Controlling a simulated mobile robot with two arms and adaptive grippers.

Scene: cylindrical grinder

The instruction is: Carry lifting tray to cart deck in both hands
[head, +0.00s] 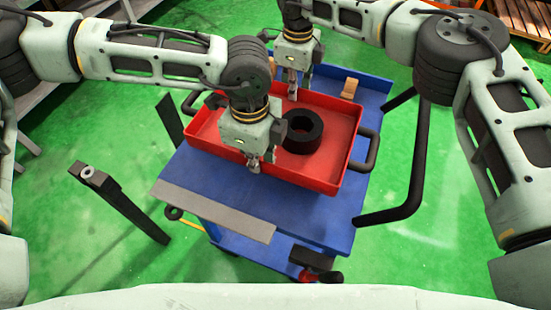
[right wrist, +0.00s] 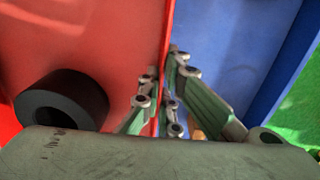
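The lifting tray (head: 345,140) is a red open tray with black side handles. It appears level, over the blue cart deck (head: 320,225); whether it touches the deck is hard to tell. A thick black ring (head: 302,131) lies inside it. My left gripper (head: 259,162) is at the middle of the tray's near wall, its fingers closed on the rim. My right gripper (head: 293,92) is at the far wall. In the right wrist view its fingers (right wrist: 163,100) lie close against both sides of the red wall (right wrist: 166,50), with the ring (right wrist: 62,100) inside.
A grey strip (head: 215,210) lies along the deck's near left edge. A tan block (head: 349,88) stands at its far side. The cart's black push handle (head: 410,185) is at right. A black post (head: 120,200) stands at left. Green floor is open around the cart.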

